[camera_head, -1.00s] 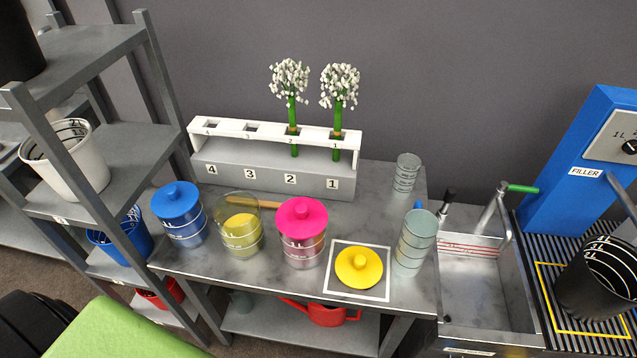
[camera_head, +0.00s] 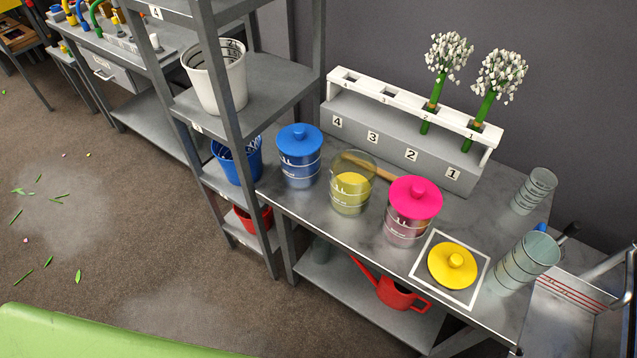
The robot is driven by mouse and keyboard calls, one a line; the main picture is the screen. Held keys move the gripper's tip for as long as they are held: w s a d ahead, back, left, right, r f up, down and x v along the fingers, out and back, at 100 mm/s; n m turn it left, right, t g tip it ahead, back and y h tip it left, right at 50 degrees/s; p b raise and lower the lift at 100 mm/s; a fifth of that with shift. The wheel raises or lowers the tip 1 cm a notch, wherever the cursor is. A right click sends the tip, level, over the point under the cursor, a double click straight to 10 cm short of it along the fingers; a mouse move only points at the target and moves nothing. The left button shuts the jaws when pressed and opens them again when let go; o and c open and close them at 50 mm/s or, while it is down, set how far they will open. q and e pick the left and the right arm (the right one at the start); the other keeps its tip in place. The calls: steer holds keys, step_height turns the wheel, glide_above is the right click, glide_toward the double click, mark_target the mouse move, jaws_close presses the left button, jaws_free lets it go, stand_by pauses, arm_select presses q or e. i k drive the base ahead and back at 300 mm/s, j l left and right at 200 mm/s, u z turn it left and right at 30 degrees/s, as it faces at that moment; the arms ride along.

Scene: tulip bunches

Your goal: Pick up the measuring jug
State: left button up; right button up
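Two clear grey cylindrical vessels with ring markings stand at the right end of the metal table (camera_head: 400,250). The larger one (camera_head: 526,262) is at the front right, beside a yellow lid (camera_head: 453,264) lying on a white-framed square. The smaller one (camera_head: 535,190) is farther back, near the wall. I cannot tell which of them is the measuring jug. Neither of my grippers is in view.
A blue-lidded jar (camera_head: 299,155), an open jar with yellow contents (camera_head: 351,186) and a pink-lidded jar (camera_head: 410,212) line the table. Behind them a numbered rack (camera_head: 395,140) holds two white flower bunches. A red watering can (camera_head: 395,295) sits below. A grey shelf (camera_head: 270,85) stands left.

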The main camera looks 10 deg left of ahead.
mark_target(536, 252)
steer(key=z, duration=1.4)
